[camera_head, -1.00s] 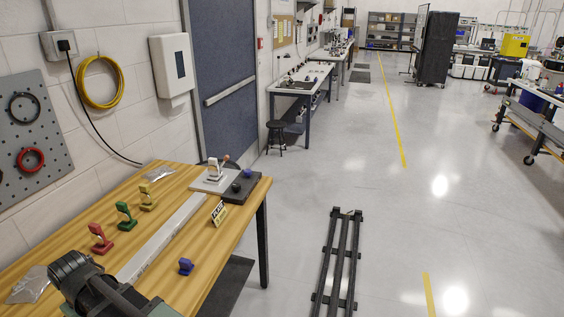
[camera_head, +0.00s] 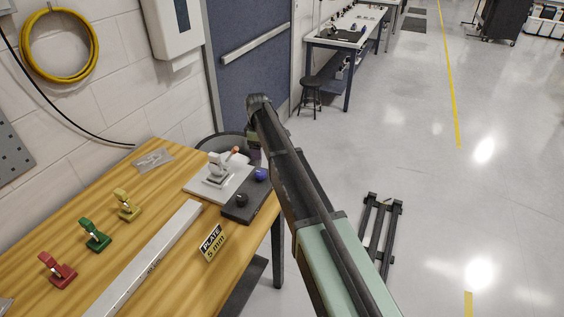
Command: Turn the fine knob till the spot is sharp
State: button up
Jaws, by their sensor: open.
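A pale grey plate (camera_head: 207,191) at the table's far right corner carries a white mirror mount (camera_head: 216,171) with a small orange part (camera_head: 235,150). Beside it, a dark block (camera_head: 236,212) bears a black knob (camera_head: 241,198) and a blue knob (camera_head: 261,174). I cannot tell which knob is the fine one, and no light spot shows clearly. My arm reaches up from the lower right. My gripper (camera_head: 254,158), open and small in view, hangs just beyond the blue knob. Its fingers are hard to make out, and I see no contact.
Red (camera_head: 58,271), green (camera_head: 95,236) and yellow (camera_head: 125,205) mounts stand left on the wooden table (camera_head: 150,225). A long pale bar (camera_head: 146,262) and a "PLATE 5 mm" sign (camera_head: 212,242) lie nearer the block. A clear bag (camera_head: 153,159) lies near the wall.

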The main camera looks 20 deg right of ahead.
aim_at(261, 172)
jog(key=f+b, duration=1.1)
jog(key=shift+s+a, duration=0.15)
jog(key=shift+a, duration=0.05)
jog(key=shift+r, duration=0.1)
jog(key=shift+c, duration=0.5)
jog(key=c, duration=0.8)
jog(key=shift+c, duration=0.2)
jog(key=shift+m, duration=0.3)
